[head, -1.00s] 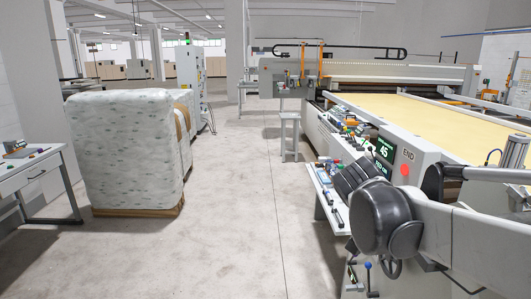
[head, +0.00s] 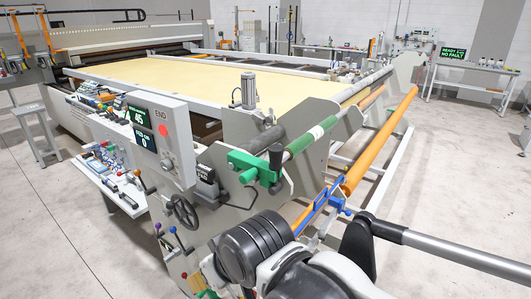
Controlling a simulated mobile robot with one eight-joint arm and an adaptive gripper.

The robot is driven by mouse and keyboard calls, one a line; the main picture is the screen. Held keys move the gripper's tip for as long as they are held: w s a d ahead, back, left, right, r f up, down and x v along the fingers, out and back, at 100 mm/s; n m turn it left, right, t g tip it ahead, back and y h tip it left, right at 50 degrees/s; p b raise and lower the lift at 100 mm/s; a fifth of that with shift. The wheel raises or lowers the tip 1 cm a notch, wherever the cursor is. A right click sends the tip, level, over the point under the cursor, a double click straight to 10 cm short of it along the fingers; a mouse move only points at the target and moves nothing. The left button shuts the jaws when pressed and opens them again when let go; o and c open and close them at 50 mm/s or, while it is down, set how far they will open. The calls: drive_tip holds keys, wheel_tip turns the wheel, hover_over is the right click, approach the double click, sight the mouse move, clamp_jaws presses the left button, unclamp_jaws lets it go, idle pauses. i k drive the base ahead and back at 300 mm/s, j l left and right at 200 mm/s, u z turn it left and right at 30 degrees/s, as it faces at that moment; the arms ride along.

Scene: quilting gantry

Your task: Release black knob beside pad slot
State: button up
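A black knob (head: 276,160) stands upright on a green bracket (head: 250,167) at the near corner of the quilting machine. I cannot tell which of these lies beside a pad slot; no slot is clearly visible. My arm's dark joint and pale links cross the lower middle, below and in front of the bracket. My gripper's fingers are not visible, so no contact with any knob shows.
The control box (head: 172,140) carries green displays and a red button. A narrow shelf (head: 108,190) with small tools sits below it. Orange (head: 375,145) and green-white rollers run along the machine's end. A table (head: 480,82) with a screen stands at far right. The right floor is clear.

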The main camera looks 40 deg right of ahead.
sight(275, 152)
drive_tip(key=z, duration=0.85)
drive_tip(key=u, duration=0.1)
drive_tip(key=i+l, duration=0.05)
